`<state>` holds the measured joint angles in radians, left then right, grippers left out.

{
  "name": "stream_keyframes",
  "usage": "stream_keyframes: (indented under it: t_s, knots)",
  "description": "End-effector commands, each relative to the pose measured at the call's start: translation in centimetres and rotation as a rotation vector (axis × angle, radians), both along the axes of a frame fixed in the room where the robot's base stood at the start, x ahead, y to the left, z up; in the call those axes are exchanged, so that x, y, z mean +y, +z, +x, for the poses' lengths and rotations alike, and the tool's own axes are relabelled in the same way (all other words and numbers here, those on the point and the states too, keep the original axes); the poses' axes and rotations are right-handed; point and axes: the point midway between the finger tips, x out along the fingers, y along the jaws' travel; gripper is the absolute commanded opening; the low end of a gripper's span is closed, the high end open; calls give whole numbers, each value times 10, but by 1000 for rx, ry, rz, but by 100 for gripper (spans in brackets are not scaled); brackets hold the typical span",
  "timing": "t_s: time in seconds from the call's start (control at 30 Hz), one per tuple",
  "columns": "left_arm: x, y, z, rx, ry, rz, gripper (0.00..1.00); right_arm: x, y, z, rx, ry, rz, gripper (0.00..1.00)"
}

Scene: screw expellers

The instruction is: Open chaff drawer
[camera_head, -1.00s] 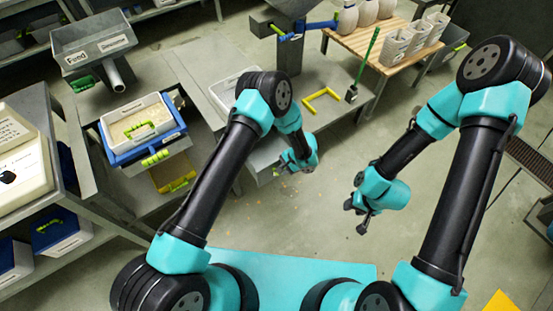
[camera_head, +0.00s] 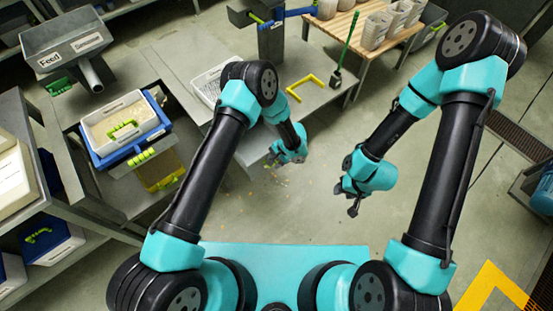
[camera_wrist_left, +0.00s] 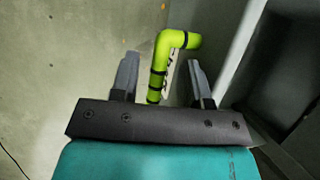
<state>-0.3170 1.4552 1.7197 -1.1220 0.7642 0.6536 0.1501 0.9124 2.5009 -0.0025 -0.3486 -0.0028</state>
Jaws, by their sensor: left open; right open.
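My left gripper (camera_head: 279,154) is open beside the front of the grey bench in the head view. In the left wrist view the open left gripper (camera_wrist_left: 163,78) has a bent yellow-green handle (camera_wrist_left: 164,60) between its fingers, with a gap visible on both sides. The handle is next to a grey panel at the right, which I take for the chaff drawer or its housing; no label shows. My arm hides much of that area in the head view. My right gripper (camera_head: 350,196) is open and empty above the floor.
A feed hopper (camera_head: 66,42) and a blue-and-white bin (camera_head: 124,124) stand at the left. A wooden table (camera_head: 352,24) is at the back. Floor (camera_head: 300,215) is open in front, with scattered bits.

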Motion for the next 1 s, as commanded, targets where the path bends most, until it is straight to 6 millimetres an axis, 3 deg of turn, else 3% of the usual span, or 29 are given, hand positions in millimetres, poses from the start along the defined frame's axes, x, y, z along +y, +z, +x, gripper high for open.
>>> stream_keyframes:
  t_s: [0.17, 0.37, 1.0]
  knots:
    - [-3, 7, 1, -1, -1, 0, 42, 0, 0, 0, 0, 0, 0, 43]
    - [-14, 30, 4, -3, -1, -1, 42, 0, 0, 0, 0, 0, 0, 43]
    - [-63, 139, 18, -3, 0, -1, 42, 0, 0, 0, 0, 0, 0, 43]
